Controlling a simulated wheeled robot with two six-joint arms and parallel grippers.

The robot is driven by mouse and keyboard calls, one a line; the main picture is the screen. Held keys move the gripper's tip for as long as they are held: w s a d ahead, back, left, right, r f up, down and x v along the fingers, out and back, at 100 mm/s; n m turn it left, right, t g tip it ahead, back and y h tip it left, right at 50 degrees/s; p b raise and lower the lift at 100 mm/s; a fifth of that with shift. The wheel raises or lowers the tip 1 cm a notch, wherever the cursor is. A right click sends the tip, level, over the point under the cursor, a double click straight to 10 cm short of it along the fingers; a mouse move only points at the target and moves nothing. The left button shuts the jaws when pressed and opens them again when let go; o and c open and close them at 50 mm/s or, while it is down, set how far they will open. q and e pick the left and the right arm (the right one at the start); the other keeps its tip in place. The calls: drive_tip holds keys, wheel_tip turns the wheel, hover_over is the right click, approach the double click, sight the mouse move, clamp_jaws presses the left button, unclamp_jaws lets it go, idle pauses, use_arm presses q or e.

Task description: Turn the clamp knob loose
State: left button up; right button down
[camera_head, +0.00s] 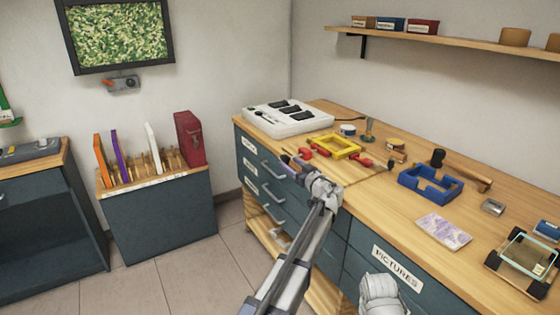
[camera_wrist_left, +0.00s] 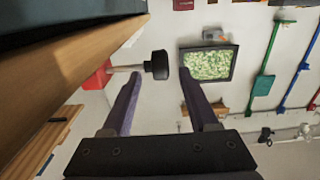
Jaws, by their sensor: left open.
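My left gripper (camera_head: 292,163) is open at the front edge of the wooden workbench (camera_head: 345,190), by a red clamp (camera_head: 306,153). In the left wrist view, a black round clamp knob (camera_wrist_left: 160,65) on a pale shaft sticks out from a red clamp body (camera_wrist_left: 97,76). The knob lies in the gap between the purple fingers (camera_wrist_left: 158,82), near their tips, with space visible on both sides. A yellow frame (camera_head: 342,148) lies on the bench beside the red clamp. Another red clamp part (camera_head: 364,162) shows in front of the frame.
A white device (camera_head: 287,118) stands on the bench's back left. A blue tray (camera_head: 430,186), a mallet (camera_head: 463,170) and a printed card (camera_head: 443,231) lie to the right. Labelled drawers (camera_head: 265,196) are below the bench edge. The floor (camera_head: 185,262) at left is free.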

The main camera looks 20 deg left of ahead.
use_arm(q)
drive_tip(key=shift+w+a, duration=0.1)
drive_tip(key=x, duration=0.7)
drive_tip(key=shift+a, duration=0.2)
drive_tip(key=shift+w, duration=0.1)
drive_tip(key=shift+c, duration=0.3)
clamp_jaws()
